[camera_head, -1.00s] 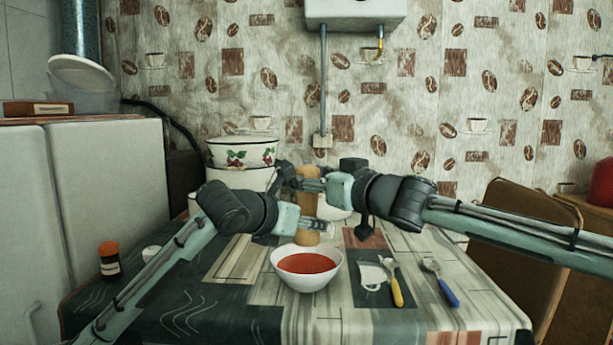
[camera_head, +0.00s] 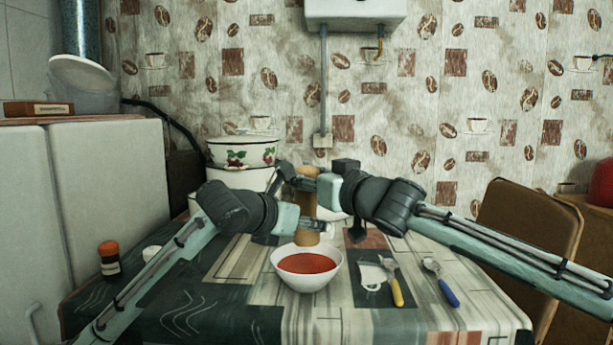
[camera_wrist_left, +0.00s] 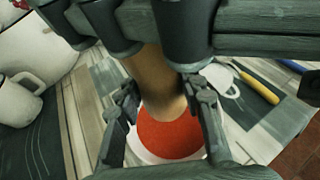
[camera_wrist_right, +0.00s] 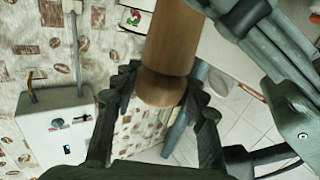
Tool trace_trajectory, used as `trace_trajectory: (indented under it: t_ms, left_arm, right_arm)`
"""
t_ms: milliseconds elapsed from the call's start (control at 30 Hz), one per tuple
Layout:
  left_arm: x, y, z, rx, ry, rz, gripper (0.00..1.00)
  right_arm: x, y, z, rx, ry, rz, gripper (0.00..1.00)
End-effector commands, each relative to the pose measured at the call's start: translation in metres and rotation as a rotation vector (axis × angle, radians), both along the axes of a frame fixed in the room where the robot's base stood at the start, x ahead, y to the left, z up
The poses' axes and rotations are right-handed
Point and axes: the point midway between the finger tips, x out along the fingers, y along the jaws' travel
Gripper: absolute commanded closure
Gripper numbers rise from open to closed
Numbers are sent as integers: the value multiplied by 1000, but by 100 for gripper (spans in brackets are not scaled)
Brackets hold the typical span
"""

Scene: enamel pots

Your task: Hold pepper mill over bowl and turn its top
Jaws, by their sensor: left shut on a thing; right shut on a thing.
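The pepper mill (camera_head: 307,236) is a light brown wooden cylinder, upright just behind and above the white bowl (camera_head: 308,284) of red soup. My left gripper (camera_head: 309,224) is shut on its lower body. My right gripper (camera_head: 303,183) is shut at its top, which the fingers mostly hide in the head view. In the left wrist view the mill (camera_wrist_left: 160,80) stands between the fingers, with the red soup (camera_wrist_left: 170,135) beyond its end. In the right wrist view the rounded wooden top (camera_wrist_right: 160,89) lies between the right fingers.
A yellow-handled utensil (camera_head: 395,289) and a blue-handled spoon (camera_head: 446,291) lie right of the bowl. A small dark jar with an orange lid (camera_head: 109,258) stands at the left. White enamel pots (camera_head: 241,153) stand behind the arms. A brown chair (camera_head: 530,225) is at the right.

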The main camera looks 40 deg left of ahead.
Motion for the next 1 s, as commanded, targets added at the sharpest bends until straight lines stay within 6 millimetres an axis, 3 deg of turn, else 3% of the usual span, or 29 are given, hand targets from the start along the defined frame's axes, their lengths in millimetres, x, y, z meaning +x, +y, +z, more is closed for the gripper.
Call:
trace_trajectory:
  t_ms: [300, 633, 667, 700, 833, 1000]
  left_arm:
    - [0, -2, 2, 1, -5, -7, 98]
    - [0, -2, 2, 1, -5, -4, 98]
    - [0, -2, 2, 1, -5, -4, 98]
    - [0, -2, 2, 1, -5, -4, 98]
    - [0, -1, 2, 0, -5, -4, 98]
    - [0, -1, 1, 0, -4, -3, 98]
  right_arm:
    - [-3, 1, 0, 2, 5, -150, 87]
    - [-1, -1, 1, 1, 3, -164, 87]
    - [-1, -1, 1, 1, 3, -164, 56]
    - [-1, -1, 1, 1, 3, -164, 51]
    - [-1, -1, 1, 0, 3, -164, 35]
    - [0, -2, 1, 0, 3, -165, 35]
